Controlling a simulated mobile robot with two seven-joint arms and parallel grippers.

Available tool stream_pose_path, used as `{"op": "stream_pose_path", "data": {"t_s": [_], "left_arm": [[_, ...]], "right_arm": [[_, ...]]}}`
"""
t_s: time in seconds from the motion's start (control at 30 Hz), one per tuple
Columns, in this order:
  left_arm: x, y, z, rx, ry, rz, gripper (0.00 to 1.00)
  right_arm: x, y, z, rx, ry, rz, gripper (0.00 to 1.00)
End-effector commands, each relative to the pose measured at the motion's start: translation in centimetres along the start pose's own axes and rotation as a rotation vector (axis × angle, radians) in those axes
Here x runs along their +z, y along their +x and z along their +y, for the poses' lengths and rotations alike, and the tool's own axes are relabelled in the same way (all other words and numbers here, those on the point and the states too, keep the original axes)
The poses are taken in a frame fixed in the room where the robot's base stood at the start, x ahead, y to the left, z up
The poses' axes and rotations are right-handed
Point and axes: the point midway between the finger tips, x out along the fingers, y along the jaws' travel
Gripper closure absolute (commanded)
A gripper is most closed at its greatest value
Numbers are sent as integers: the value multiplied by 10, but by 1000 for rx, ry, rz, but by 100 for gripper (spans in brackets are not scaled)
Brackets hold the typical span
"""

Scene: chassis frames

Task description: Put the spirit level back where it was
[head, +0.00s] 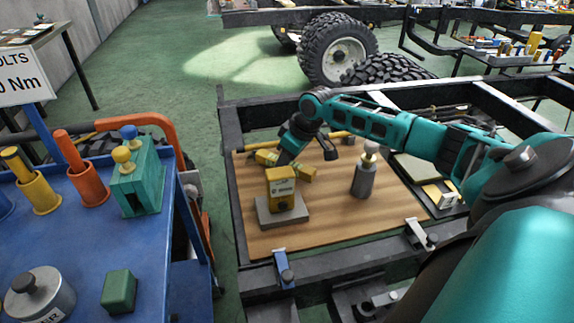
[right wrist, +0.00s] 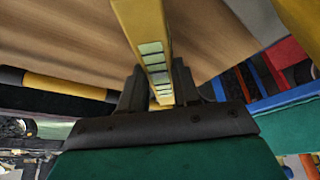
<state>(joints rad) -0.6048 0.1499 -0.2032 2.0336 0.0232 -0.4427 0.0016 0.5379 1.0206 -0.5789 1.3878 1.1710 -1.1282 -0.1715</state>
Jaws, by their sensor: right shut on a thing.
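The spirit level is a yellow bar (head: 303,172) with several pale windows along one face in the right wrist view (right wrist: 152,52). From the head view I cannot tell whether the level touches the board. The right gripper's fingers also show in the right wrist view (right wrist: 158,88). My left gripper is not in view.
The yellow block (head: 281,190) stands on a grey plate (head: 283,213). A grey cylinder with a pale knob (head: 364,181) stands to the right. A yellow and black bar (head: 341,135) lies behind. A blue trolley (head: 75,250) is at the left.

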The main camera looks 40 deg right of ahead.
Motion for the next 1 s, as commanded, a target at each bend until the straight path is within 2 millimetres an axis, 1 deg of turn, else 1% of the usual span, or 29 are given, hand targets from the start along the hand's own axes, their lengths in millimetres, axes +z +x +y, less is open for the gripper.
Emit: {"op": "stream_pose_path", "data": {"t_s": [0.03, 0.1, 0.33, 0.37, 0.6, 0.63, 0.87, 0.97, 1.0], "left_arm": [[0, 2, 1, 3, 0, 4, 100], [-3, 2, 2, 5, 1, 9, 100], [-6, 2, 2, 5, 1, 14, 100], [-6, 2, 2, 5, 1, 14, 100], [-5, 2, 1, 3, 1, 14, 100], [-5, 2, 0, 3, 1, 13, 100], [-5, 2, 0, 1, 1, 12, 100], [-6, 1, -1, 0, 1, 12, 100], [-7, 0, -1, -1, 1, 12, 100]], "right_arm": [[3, 8, 0, 0, 1, 1, 100], [5, 13, 0, 1, 0, 1, 100], [6, 14, 0, 2, 0, 2, 100], [6, 15, 0, 1, 0, 0, 68], [6, 14, 0, 1, 0, 0, 45], [6, 14, 0, 1, 0, 0, 43], [6, 13, 0, 1, 0, 1, 43], [6, 6, 0, 1, 0, 1, 43], [6, 1, 1, 1, 0, 1, 43]]}}
